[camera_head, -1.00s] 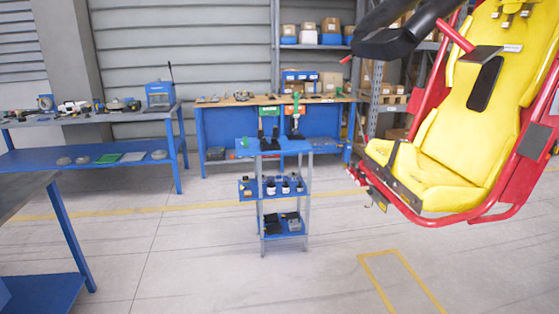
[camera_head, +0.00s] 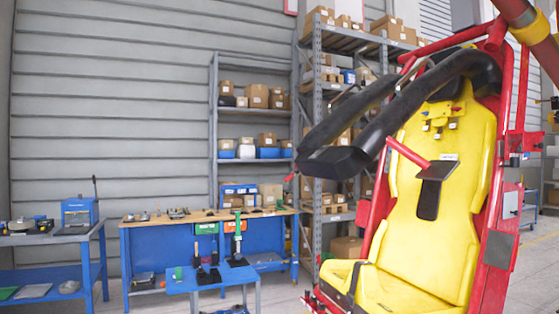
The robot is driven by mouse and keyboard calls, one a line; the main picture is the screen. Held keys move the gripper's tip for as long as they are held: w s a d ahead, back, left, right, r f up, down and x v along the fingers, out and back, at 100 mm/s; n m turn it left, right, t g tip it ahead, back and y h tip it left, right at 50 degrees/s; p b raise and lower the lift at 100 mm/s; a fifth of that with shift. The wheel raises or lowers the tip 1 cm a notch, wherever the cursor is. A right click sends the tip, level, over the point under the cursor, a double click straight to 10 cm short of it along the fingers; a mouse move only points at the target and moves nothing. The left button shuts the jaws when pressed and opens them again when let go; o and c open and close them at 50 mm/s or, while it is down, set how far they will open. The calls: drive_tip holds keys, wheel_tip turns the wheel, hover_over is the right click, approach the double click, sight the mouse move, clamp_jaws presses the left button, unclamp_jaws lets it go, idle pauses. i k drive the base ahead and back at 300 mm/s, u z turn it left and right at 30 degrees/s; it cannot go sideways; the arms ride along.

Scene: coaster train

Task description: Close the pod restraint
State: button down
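The pod seat (camera_head: 425,225) is yellow in a red frame at the right of the head view. Its black padded restraint (camera_head: 400,115) is raised. It reaches out from the top of the seat toward the left, well clear of the cushion (camera_head: 385,285). A red bar with a dark plate (camera_head: 436,178) shows in front of the backrest, and its attachment is hard to make out. The bottom of the seat is cut off by the picture edge. My gripper is not in view.
A small blue cart (camera_head: 212,280) with tools stands left of the pod. Behind it are a blue workbench (camera_head: 160,250) and grey shelves (camera_head: 305,100) with boxes. Another blue bench (camera_head: 50,240) stands at the far left. Some floor (camera_head: 280,290) shows between cart and pod.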

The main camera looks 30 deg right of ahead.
sight(316, 158)
drive_tip(key=u, duration=0.3)
drive_tip(key=i, duration=1.4)
drive_tip(key=u, duration=0.15)
